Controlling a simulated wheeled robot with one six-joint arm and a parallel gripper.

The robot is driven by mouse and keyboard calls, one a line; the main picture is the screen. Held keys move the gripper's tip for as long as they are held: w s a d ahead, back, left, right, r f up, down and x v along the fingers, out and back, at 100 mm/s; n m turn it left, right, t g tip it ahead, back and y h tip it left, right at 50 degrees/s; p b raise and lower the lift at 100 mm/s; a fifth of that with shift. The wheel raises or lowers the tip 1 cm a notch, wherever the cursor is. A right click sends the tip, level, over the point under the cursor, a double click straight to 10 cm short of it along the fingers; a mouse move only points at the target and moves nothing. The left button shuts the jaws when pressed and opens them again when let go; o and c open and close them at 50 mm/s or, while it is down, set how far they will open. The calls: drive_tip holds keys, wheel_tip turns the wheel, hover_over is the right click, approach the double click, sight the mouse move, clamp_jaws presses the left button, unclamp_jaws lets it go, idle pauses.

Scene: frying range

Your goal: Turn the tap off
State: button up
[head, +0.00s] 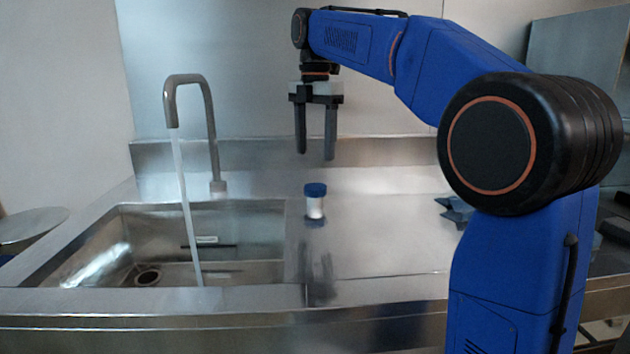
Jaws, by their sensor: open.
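The tap (209,125) is a tall grey bent spout behind the sink in the head view. A stream of water (184,200) runs from its mouth down into the sink (120,213). My gripper (315,155) points down, open and empty, to the right of the tap. It hangs above the counter, apart from the tap.
A small white jar with a blue lid (315,200) stands on the steel counter (380,235) below my gripper, right of the sink. Dark blue folded items (456,212) lie farther right, partly behind my arm. A round metal surface (30,226) is at the far left.

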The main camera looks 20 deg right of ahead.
sight(315, 186)
wheel_tip(315, 186, down, 9)
drive_tip(key=shift+f, duration=0.1)
idle(0.3)
drive_tip(key=c, duration=1.1)
